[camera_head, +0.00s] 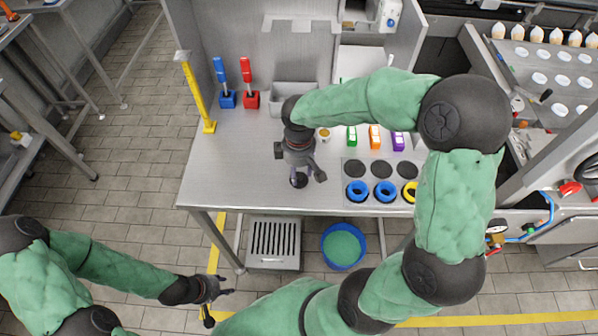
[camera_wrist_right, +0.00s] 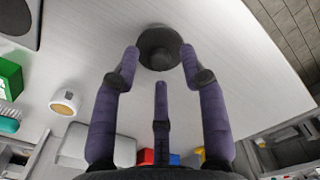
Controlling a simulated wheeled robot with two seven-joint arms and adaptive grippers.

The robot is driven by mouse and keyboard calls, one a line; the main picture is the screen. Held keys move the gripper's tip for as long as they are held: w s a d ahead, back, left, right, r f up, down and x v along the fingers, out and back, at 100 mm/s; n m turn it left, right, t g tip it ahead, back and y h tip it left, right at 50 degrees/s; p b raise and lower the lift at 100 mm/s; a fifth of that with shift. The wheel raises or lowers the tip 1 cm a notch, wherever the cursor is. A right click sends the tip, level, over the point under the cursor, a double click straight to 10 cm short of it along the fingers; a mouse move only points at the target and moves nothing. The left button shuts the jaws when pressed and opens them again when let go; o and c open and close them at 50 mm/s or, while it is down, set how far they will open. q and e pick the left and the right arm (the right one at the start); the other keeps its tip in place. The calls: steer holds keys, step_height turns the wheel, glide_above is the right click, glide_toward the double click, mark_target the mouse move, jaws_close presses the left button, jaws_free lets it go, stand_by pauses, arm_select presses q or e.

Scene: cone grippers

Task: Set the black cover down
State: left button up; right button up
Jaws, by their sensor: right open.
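The black cover (camera_wrist_right: 158,44) is a dark round disc with a raised centre. It lies on the grey metal table (camera_head: 240,165) near the front edge, and shows partly under my right gripper in the head view (camera_head: 298,181). My right gripper (camera_head: 308,175) is open above it. In the right wrist view its fingertips stand apart on either side of the cover's near part, and I cannot tell whether they touch it. My left gripper (camera_head: 217,304) is open and empty, low over the floor, away from the table.
A panel with black discs and blue and yellow rings (camera_head: 383,192) lies to the right. Green, orange and purple blocks (camera_head: 375,137) stand behind it. Blue and red handled tools (camera_head: 238,88), a grey bin (camera_head: 291,97) and a yellow post (camera_head: 197,95) stand left and behind. Table left of the cover is clear.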

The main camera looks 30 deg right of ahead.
mark_target(299, 176)
step_height(299, 176, up, 11)
steer(key=p, duration=0.2)
steer(key=shift+f+p, duration=0.2)
steer(key=shift+p, duration=0.15)
